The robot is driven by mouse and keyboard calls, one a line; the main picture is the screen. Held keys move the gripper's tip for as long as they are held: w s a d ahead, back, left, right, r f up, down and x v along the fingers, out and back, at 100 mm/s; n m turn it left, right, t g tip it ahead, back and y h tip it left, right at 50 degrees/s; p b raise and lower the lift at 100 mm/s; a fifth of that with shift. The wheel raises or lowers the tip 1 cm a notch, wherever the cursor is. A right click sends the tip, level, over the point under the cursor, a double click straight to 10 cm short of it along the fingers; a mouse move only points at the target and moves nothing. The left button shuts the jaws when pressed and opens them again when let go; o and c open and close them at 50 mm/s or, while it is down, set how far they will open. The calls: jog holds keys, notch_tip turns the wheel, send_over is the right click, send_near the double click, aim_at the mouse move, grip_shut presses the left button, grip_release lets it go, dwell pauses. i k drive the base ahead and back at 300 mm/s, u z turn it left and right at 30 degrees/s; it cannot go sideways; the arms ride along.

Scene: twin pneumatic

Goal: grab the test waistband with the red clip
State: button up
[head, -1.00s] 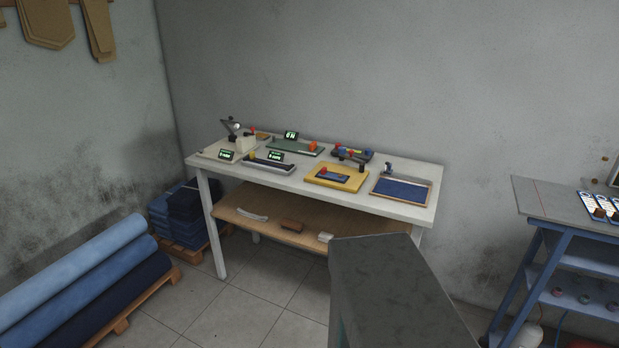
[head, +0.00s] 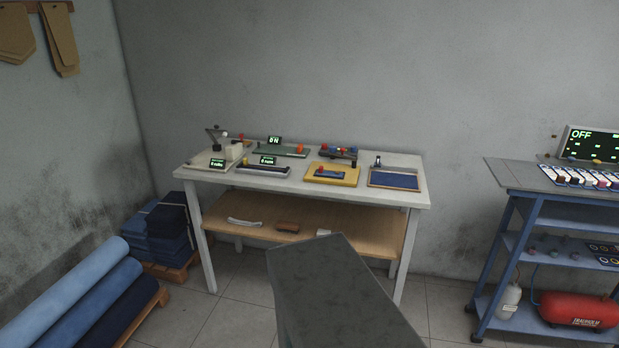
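A white workbench (head: 292,184) stands against the far wall with several small fixtures on top. A yellow board (head: 345,182) on it carries a small dark blue strip (head: 330,174) with a red piece (head: 320,169) at its left end. This may be the test waistband with its red clip, but it is too small to be sure. Right of it, a shallow framed tray (head: 421,181) holds a flat dark blue panel (head: 394,179). My gripper is not in view.
A grey mottled block (head: 340,290) stands in the foreground before the bench. Denim rolls (head: 75,290) and a folded stack (head: 165,232) are at left. A blue cart (head: 510,240) with an "OFF" display (head: 592,145) and a red tank (head: 580,310) is at right. Tiled floor shows between.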

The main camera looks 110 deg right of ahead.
aim_at(320, 172)
jog(key=z, duration=0.05)
jog(key=i, duration=0.7)
jog(key=u, duration=0.1)
jog(key=k, duration=0.2)
jog(key=z, duration=2.55)
jog(key=i, duration=0.45)
jog(key=u, duration=0.05)
